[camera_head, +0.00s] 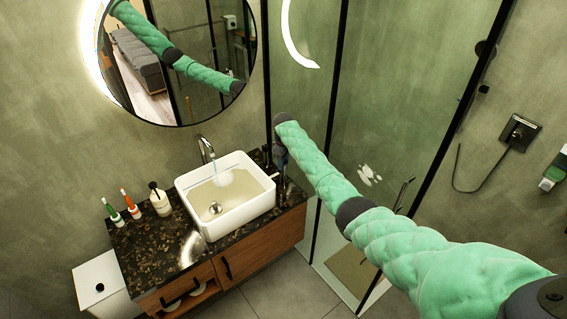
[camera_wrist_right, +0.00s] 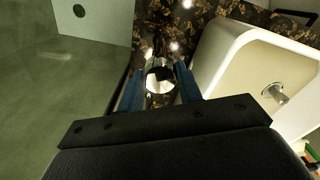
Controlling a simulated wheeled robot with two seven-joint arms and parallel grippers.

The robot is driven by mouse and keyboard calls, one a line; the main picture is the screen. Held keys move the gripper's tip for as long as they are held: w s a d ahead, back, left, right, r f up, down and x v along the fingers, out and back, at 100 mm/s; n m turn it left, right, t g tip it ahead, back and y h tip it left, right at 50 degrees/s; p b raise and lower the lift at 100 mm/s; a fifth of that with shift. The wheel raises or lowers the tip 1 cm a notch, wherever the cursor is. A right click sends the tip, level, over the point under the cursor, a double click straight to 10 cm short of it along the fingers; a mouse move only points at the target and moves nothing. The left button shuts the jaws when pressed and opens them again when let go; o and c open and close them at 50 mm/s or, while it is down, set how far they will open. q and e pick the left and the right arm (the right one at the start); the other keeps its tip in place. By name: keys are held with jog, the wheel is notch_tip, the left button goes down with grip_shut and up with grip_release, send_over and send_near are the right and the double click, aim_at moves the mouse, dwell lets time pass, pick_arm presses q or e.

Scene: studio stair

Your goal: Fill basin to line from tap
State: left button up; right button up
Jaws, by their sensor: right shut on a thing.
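The white basin (camera_head: 247,211) stands on the dark stone counter. The chrome tap (camera_head: 205,146) rises behind it, and a thin pale-blue stream falls from its spout into the basin. Shallow, clear-looking water seems to lie inside; the drain (camera_head: 215,208) shows through, and I cannot make out a fill line. My right gripper (camera_head: 281,160) is just right of the basin, pointing down. In the right wrist view its blue fingers (camera_wrist_right: 160,82) are shut on a shiny metal cylinder (camera_wrist_right: 160,98), perhaps a tap handle. My left gripper is out of view.
A round mirror (camera_head: 180,60) hangs above. The glass shower screen (camera_head: 330,150) is close on the right. A white bin (camera_head: 98,284) stands left of the cabinet.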

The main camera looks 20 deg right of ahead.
jog(key=n+b, duration=0.1)
jog(key=n, duration=0.2)
jog(key=shift+n, duration=0.4)
jog(key=n+b, duration=0.1)
jog(key=n, duration=0.3)
jog(key=shift+r+n+b, duration=0.1)
jog(key=shift+n+b, duration=0.25)
jog(key=shift+n, duration=0.15)
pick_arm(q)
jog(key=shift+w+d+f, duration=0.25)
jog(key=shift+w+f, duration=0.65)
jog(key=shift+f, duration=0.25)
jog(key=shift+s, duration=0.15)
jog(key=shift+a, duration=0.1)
pick_arm(e)
jog(key=o, duration=1)
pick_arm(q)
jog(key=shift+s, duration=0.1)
